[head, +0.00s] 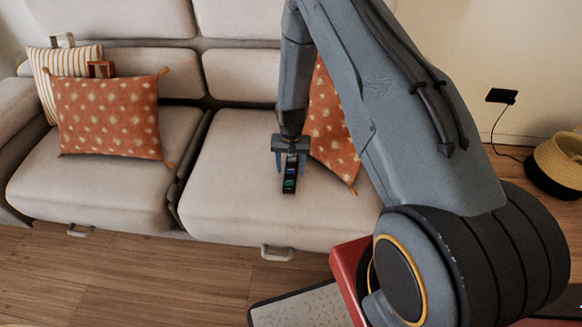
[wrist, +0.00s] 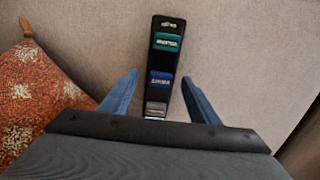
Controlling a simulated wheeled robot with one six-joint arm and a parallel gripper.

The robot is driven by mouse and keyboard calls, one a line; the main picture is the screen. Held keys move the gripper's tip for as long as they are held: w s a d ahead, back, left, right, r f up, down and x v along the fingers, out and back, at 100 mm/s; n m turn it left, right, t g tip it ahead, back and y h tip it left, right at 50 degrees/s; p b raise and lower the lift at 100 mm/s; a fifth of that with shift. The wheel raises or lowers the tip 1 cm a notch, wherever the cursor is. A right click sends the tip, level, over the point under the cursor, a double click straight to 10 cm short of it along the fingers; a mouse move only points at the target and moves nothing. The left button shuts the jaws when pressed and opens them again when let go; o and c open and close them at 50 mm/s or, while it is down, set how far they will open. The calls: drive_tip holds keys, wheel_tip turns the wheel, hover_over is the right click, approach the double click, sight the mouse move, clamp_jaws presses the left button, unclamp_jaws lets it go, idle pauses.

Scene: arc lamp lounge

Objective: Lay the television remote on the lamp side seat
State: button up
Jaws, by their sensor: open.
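The television remote (head: 290,183) is a narrow black bar with green and blue labelled patches, at the right seat (head: 225,195) of the beige sofa. It appears to lie on the cushion, pointing towards the front edge. The wrist view shows the remote (wrist: 163,62) lengthwise between my fingers, its near end hidden by my gripper body. My gripper (head: 291,158) points down over the remote's far end. In the wrist view my gripper (wrist: 159,80) is open, with a blue finger on each side and gaps to the remote. No lamp is in view.
An orange spotted cushion (head: 328,122) leans close to the right of my gripper; it also shows in the wrist view (wrist: 38,100). The left seat (head: 100,190) holds another orange cushion (head: 108,115) and a striped one (head: 42,65). A basket (head: 560,160) stands far right.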

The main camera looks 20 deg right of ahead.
wheel_tip(320, 180, up, 12)
drive_tip(key=s+d+r+n, duration=0.1)
drive_tip(key=s+r, duration=0.4)
drive_tip(key=r, duration=0.3)
drive_tip(key=s+d+r, duration=0.1)
drive_tip(key=s+r, duration=0.3)
drive_tip(key=r, duration=0.3)
drive_tip(key=s+r+n, duration=0.1)
drive_tip(key=s+r, duration=0.3)
drive_tip(key=s, duration=0.4)
drive_tip(key=s+r+n, duration=0.1)
drive_tip(key=s+r, duration=0.4)
drive_tip(key=s, duration=0.4)
drive_tip(key=shift+s+r+b, duration=0.15)
drive_tip(key=shift+s+b, duration=0.1)
drive_tip(key=shift+b, duration=0.1)
drive_tip(key=shift+d, duration=0.1)
drive_tip(key=shift+n, duration=0.6)
drive_tip(key=a+r+p, duration=0.1)
drive_tip(key=a+p, duration=0.1)
drive_tip(key=a+r+p, duration=0.1)
drive_tip(key=shift+s+a+r+p, duration=0.1)
drive_tip(key=shift+a+r+p, duration=0.05)
drive_tip(key=shift+a+p, duration=0.25)
